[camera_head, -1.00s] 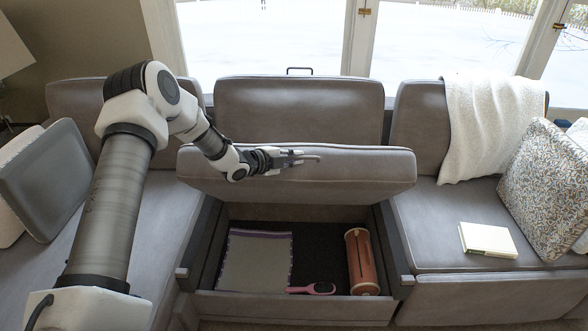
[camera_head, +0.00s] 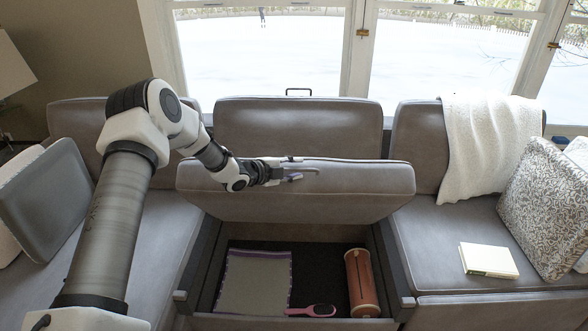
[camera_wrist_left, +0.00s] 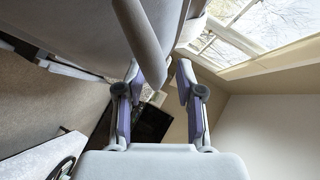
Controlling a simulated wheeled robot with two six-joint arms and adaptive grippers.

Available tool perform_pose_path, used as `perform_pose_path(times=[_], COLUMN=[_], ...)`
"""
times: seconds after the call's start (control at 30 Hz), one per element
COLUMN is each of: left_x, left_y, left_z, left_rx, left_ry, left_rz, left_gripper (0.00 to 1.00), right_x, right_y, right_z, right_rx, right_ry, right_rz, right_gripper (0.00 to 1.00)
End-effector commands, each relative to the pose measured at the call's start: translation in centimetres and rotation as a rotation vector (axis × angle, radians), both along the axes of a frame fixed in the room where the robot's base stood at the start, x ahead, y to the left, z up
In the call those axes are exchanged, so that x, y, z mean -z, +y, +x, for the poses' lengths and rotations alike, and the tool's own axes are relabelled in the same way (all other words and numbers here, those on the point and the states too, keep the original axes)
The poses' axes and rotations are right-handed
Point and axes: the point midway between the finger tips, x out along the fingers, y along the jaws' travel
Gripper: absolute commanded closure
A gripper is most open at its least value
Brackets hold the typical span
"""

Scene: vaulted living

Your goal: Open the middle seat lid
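The middle seat lid (camera_head: 300,195) is raised and tilted up in front of the middle backrest. The storage compartment (camera_head: 330,248) below it is uncovered. My left gripper (camera_head: 299,170) is at the lid's upper edge, near its middle. In the left wrist view the two fingers of my left gripper (camera_wrist_left: 160,75) stand apart with a gap between them. A grey padded edge lies just beyond the fingers there; I cannot tell whether they touch it. My right gripper is in neither view.
The compartment holds a grey mat (camera_head: 254,285), a pink-handled brush (camera_head: 314,310) and a brown cylinder (camera_head: 361,283). A grey cushion (camera_head: 48,200) leans at left.

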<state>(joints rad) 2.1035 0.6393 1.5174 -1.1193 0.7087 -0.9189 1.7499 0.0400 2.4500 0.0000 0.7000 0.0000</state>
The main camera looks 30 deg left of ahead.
Motion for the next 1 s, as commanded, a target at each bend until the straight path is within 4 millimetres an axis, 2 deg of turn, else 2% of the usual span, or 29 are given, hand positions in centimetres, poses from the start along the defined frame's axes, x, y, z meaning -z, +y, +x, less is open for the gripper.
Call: perform_pose_path(times=[0.17, 0.27, 0.5, 0.63, 0.8, 1.0], left_x=[-0.1, -0.7, -2.9, -3.7, -4.0, -4.0], left_y=[0.2, 0.7, 2.4, 3.1, 3.2, 3.2], left_z=[-0.5, -1.8, -7.4, -9.5, -10.7, -10.9], left_rx=[-0.003, -0.005, -0.007, -0.008, 0.0, 0.002], left_ry=[0.001, 0.001, -0.004, -0.004, -0.003, 0.0], left_rz=[-0.002, -0.004, -0.01, -0.007, -0.002, 0.0], left_gripper=[0.63, 0.63, 0.63, 0.63, 0.63, 0.63], right_x=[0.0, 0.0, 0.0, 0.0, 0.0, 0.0], right_y=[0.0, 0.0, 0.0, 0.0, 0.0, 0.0], right_z=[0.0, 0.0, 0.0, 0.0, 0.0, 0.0], right_rx=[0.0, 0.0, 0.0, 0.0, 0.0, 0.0], right_ry=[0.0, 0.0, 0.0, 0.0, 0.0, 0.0], right_rz=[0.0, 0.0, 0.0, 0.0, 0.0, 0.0], right_gripper=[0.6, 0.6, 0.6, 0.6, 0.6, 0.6])
